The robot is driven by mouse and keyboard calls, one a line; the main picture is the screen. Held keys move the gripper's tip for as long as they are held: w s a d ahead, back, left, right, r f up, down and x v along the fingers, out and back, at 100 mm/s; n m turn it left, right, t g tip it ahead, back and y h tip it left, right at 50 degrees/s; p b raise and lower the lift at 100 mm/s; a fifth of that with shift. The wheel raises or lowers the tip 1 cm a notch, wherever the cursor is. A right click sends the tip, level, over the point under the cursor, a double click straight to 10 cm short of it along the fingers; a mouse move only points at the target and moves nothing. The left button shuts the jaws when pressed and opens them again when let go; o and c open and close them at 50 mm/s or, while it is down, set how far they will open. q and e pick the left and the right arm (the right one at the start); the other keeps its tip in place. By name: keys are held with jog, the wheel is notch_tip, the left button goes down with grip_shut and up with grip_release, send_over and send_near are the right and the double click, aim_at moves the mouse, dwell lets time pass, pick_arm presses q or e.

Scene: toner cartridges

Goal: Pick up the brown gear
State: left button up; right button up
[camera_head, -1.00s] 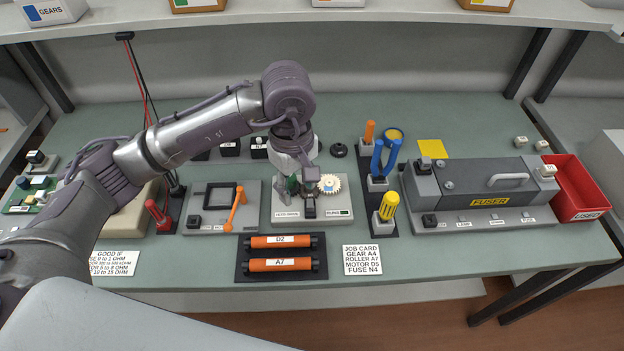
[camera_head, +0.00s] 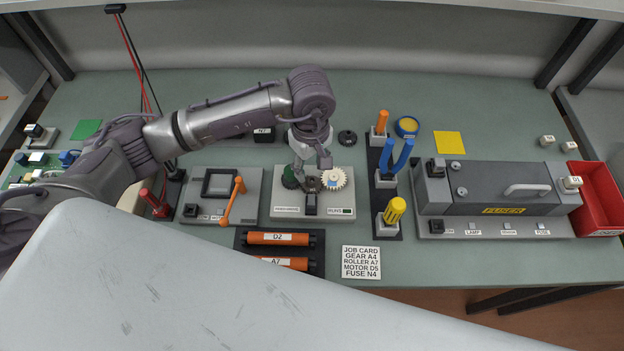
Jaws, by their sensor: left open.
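My left gripper (camera_head: 313,163) hangs down over the grey gear stand (camera_head: 281,211), open, with its fingers close to the gears. A cream toothed gear (camera_head: 340,180) with an orange-tan tint shows on the right of the stand. A dark green gear (camera_head: 289,178) shows on the left of it, partly behind the fingers. Whether the fingers touch either gear cannot be told. A black gear-like part (camera_head: 347,137) lies on the bench behind the stand. No gear that is plainly brown shows. My right gripper is out of view.
Orange rollers (camera_head: 280,239) lie in front, with the job card (camera_head: 361,262) to their right. The grey fuser unit (camera_head: 500,187) and red bin (camera_head: 600,200) are farther right.

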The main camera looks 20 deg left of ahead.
aim_at(311, 181)
pick_arm(q)
jog(key=shift+f, duration=0.3)
jog(key=shift+w+f+p, duration=0.15)
jog(key=shift+f+p, duration=0.65)
jog(key=shift+p, duration=0.05)
notch_tip(311, 181, down, 3)
jog(key=shift+w+a+f+p, duration=0.1)
jog(key=shift+f+p, duration=0.05)
jog(key=shift+p, duration=0.4)
jog(key=shift+f, duration=0.15)
grip_shut()
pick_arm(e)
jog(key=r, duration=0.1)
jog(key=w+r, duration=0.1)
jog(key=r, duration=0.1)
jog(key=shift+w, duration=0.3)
